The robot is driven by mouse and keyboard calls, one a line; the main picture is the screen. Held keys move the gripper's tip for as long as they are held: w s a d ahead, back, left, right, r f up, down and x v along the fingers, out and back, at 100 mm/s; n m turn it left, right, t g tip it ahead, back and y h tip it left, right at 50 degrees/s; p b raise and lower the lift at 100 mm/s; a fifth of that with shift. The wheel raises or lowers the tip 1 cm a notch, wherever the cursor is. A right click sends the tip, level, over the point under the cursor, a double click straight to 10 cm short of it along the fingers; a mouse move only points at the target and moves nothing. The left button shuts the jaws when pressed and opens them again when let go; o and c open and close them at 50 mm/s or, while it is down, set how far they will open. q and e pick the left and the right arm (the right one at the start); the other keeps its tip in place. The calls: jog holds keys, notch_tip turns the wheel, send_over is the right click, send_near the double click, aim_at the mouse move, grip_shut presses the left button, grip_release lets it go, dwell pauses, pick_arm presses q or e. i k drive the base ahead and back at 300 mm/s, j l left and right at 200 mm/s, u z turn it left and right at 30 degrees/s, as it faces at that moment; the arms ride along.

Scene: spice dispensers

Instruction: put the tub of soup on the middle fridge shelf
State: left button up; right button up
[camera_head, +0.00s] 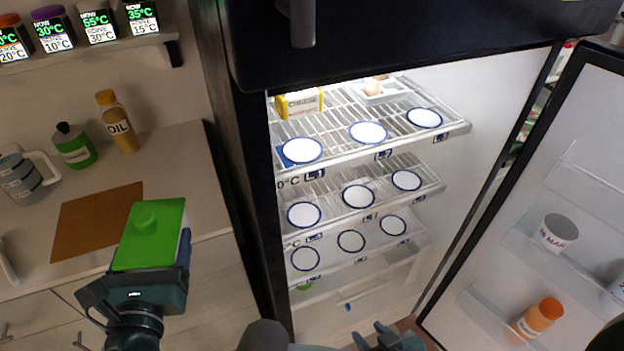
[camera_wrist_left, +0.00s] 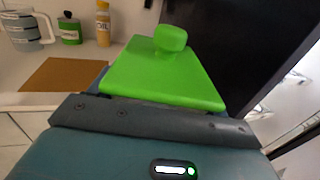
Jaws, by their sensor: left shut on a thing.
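The tub of soup (camera_head: 150,235) has a bright green lid with a round knob. It also shows in the left wrist view (camera_wrist_left: 160,75), where its lower part is hidden by the gripper. My left gripper (camera_head: 148,272) is shut on it and holds it in front of the counter, left of the fridge. The fridge is open. Its middle shelf (camera_head: 395,203) carries three white discs with blue rims and shows no food on it. My right gripper (camera_head: 392,340) is only partly in view at the bottom edge, in front of the fridge, and its opening is unclear.
The top shelf (camera_head: 440,133) holds a yellow box (camera_head: 300,102) and an egg tray (camera_head: 380,92) at the back. The open fridge door (camera_head: 500,220) stands at the right. A brown mat (camera_head: 97,222), an oil bottle (camera_head: 118,125), a green bottle (camera_head: 75,147) and a jug (camera_head: 22,178) are on the counter.

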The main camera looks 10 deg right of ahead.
aim_at(363, 187)
jog(key=k+l, duration=0.15)
jog(key=l, duration=0.15)
jog(key=k+l+z, duration=0.15)
jog(key=l, duration=0.2)
jog(key=i+l+z, duration=0.15)
jog(key=i+l+u, duration=0.3)
jog(key=l, duration=0.2)
jog(key=i+u, duration=0.15)
jog(key=i, duration=0.35)
